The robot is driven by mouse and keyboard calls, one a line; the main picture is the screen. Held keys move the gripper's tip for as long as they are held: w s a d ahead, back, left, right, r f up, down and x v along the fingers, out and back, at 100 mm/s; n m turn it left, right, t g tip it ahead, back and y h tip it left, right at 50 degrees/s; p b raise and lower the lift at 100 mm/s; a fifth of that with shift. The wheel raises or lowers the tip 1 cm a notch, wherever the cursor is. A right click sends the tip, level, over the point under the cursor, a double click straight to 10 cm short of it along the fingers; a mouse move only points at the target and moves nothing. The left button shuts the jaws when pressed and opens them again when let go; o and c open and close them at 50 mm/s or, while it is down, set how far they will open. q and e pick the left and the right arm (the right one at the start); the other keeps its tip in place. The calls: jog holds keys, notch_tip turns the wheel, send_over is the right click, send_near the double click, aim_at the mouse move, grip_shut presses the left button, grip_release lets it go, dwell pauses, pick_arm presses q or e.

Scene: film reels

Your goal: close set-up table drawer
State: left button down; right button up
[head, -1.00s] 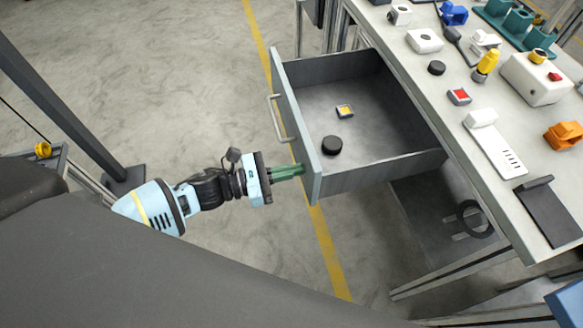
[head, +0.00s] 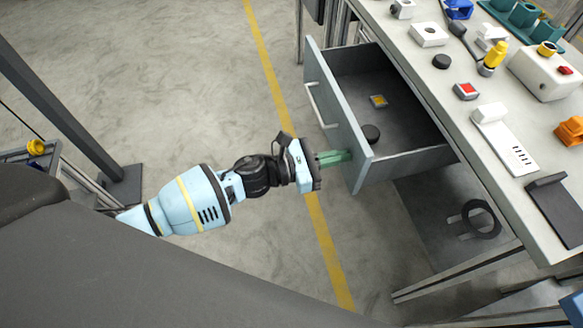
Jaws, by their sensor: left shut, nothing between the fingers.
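The set-up table drawer (head: 335,122) is partly open and sticks out to the left from under the table (head: 560,240). Its grey front panel carries a light bar handle (head: 318,106). My left gripper (head: 342,157) is shut and empty. Its green fingertips are at the outer face of the drawer front, near its lower, near end and below the handle. They look in contact with the panel. My right gripper is not in view.
The tabletop holds a white box with a red button (head: 540,75), a yellow-topped tool (head: 494,58), an orange piece (head: 571,131) and a white plate (head: 503,139). A dark post (head: 60,115) stands at the left. The floor left of the drawer is clear.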

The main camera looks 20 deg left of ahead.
pick_arm(q)
jog(key=b+x, duration=0.3)
jog(key=x, duration=0.5)
jog(key=b+x, duration=0.3)
jog(key=x, duration=0.6)
jog(key=shift+f+b, duration=0.2)
jog(key=shift+b, duration=0.2)
jog(key=shift+w+d+r, duration=0.15)
jog(key=shift+w+d, duration=0.15)
jog(key=shift+d, duration=0.05)
jog(key=shift+r, duration=0.2)
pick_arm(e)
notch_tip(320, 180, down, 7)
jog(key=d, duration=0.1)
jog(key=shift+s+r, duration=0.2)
pick_arm(q)
jog(key=shift+r, duration=0.2)
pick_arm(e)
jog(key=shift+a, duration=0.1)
